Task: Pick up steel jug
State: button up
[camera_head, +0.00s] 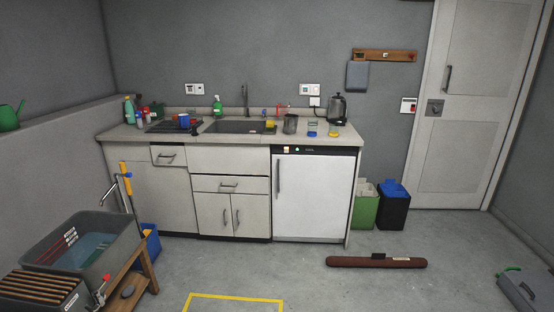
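A steel jug (290,124), a grey metal vessel, stands upright on the counter (262,141) just right of the sink (233,127).
Small blue and yellow items (311,129) stand right of the jug, and a yellow sponge-like item (270,124) lies left of it. A dark red roll (376,262) lies on the floor right of centre. A grey water tub (85,240) stands at left.

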aim_at(291, 121)
jog(key=i, duration=1.9)
jog(key=i+u, duration=0.1)
jog(key=i, duration=0.45)
jog(key=i+l+u, duration=0.1)
jog(key=i, duration=0.45)
jog(key=i+l+u, duration=0.1)
jog(key=i, duration=0.45)
